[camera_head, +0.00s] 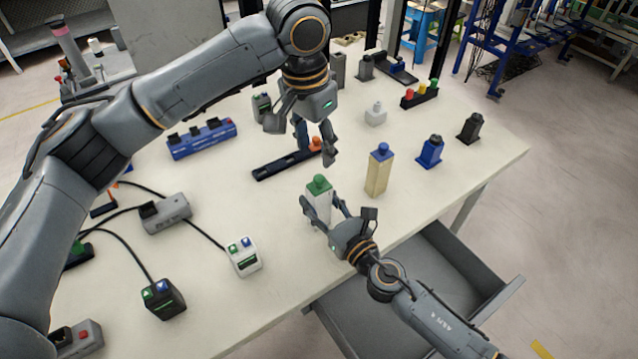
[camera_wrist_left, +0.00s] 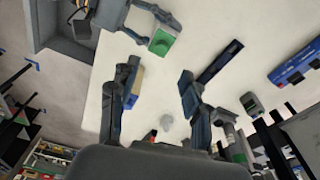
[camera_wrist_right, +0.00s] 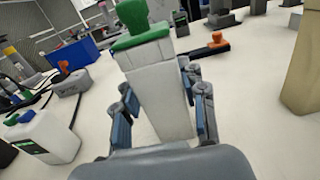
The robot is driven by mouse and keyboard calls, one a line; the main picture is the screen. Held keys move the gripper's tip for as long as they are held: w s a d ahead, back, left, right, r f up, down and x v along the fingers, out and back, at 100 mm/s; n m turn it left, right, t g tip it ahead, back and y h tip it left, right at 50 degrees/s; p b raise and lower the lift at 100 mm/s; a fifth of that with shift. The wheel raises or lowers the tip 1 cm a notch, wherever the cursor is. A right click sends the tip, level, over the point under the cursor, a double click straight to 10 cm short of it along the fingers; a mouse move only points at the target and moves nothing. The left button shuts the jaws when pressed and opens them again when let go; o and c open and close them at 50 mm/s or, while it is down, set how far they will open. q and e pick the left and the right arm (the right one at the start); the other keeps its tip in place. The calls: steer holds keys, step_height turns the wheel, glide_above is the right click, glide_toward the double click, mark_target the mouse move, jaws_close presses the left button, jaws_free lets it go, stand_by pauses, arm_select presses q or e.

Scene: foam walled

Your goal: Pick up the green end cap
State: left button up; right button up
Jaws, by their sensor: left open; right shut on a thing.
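The green end cap (camera_head: 319,184) sits on top of a white upright block (camera_head: 321,208) near the front middle of the table. It shows large in the right wrist view (camera_wrist_right: 140,24) and from above in the left wrist view (camera_wrist_left: 160,43). My right gripper (camera_head: 325,209) is shut on the white block below the cap, one finger on each side. My left gripper (camera_head: 300,145) is open and empty, pointing down over the table, behind the cap and higher. A dark bar with an orange knob (camera_head: 315,144) lies beneath it.
A tan block with a blue cap (camera_head: 378,172) stands right of the green cap. A blue block (camera_head: 430,152) and a black block (camera_head: 469,127) stand farther right. A white two-button box (camera_head: 243,257) is front left. An open drawer (camera_head: 450,270) juts out at the front.

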mark_target(319, 177)
arm_select(q)
steer(key=f, duration=0.6)
steer(key=w+f, duration=0.1)
steer(key=f, duration=0.1)
steer(key=shift+d+f, duration=0.25)
steer(key=shift+f, duration=0.15)
jaws_close()
